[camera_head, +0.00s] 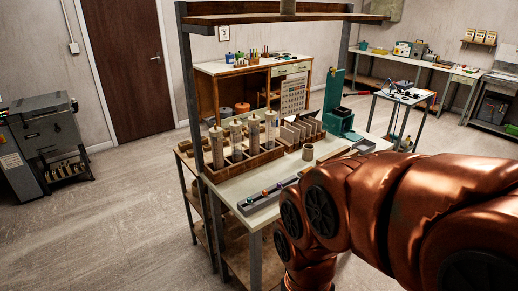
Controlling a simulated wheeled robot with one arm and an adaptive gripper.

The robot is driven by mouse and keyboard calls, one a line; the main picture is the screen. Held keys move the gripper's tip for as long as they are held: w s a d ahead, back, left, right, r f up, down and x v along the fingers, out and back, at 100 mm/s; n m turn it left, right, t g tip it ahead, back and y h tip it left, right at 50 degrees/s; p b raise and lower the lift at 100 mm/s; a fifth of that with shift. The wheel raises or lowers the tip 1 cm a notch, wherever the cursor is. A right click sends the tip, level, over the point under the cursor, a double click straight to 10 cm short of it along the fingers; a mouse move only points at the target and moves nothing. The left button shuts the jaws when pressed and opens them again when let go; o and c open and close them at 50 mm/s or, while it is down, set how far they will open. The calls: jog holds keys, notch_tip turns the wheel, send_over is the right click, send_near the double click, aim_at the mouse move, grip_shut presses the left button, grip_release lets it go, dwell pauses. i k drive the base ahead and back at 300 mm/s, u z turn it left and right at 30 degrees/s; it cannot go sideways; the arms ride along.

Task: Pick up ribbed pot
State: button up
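My copper arm fills the lower right and bends down in front of the bench. My gripper is not in view.
The workbench (235,188) has an overhead shelf (235,19) on dark posts. It holds a wooden rack (245,160) with several tall cylinders, a long grey tray (268,195) and a green machine (335,105). Open floor (120,230) lies to the left.

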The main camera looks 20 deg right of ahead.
aim_at(308, 153)
jog(key=u, duration=0.1)
jog(key=i, duration=1.25)
jog(key=z, duration=0.6)
